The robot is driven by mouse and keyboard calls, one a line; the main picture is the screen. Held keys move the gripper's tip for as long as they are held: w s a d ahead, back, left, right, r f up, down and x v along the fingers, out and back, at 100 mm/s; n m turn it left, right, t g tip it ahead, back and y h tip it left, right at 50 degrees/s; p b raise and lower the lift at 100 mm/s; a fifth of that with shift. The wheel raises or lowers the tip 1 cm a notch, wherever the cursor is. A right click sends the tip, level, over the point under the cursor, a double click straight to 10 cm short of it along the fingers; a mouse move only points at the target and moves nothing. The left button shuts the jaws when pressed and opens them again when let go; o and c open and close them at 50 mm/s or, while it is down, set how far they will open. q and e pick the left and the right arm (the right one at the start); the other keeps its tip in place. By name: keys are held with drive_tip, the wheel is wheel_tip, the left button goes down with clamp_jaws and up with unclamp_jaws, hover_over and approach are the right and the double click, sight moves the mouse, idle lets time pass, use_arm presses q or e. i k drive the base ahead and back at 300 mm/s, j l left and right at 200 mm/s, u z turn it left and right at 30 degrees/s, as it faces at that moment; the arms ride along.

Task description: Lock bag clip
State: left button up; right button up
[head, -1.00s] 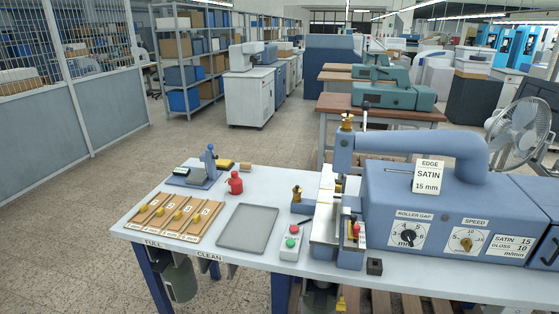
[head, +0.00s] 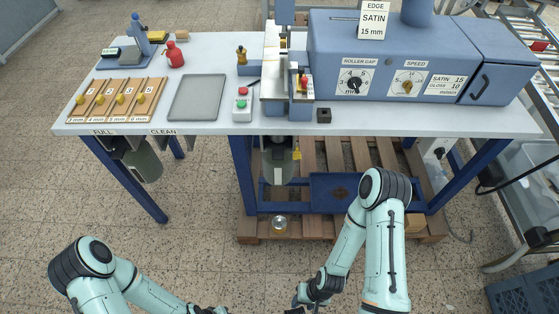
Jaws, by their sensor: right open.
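A grey-green bag or canister (head: 279,164) hangs under the table below the machine's front. A small yellow piece (head: 297,152), possibly the clip, shows at its right side; whether it is locked is too small to tell. A second similar bag (head: 143,165) hangs under the table's left end, below the FULL and CLEAN labels. My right gripper (head: 299,308) is at the bottom edge, well below and apart from the hanging bag; it is open, its tips partly cut off. My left gripper (head: 211,310) is at the bottom edge, mostly cut off, far from both bags.
A pallet (head: 340,150) and a small round metal object (head: 279,223) lie below. Floor in front is clear.

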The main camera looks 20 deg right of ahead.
sight(297, 155)
drive_tip(key=j+z, duration=0.35)
drive_tip(key=k+j+z, duration=0.1)
drive_tip(key=j+z, duration=0.25)
drive_tip(key=k+j+z, duration=0.1)
drive_tip(key=z, duration=0.25)
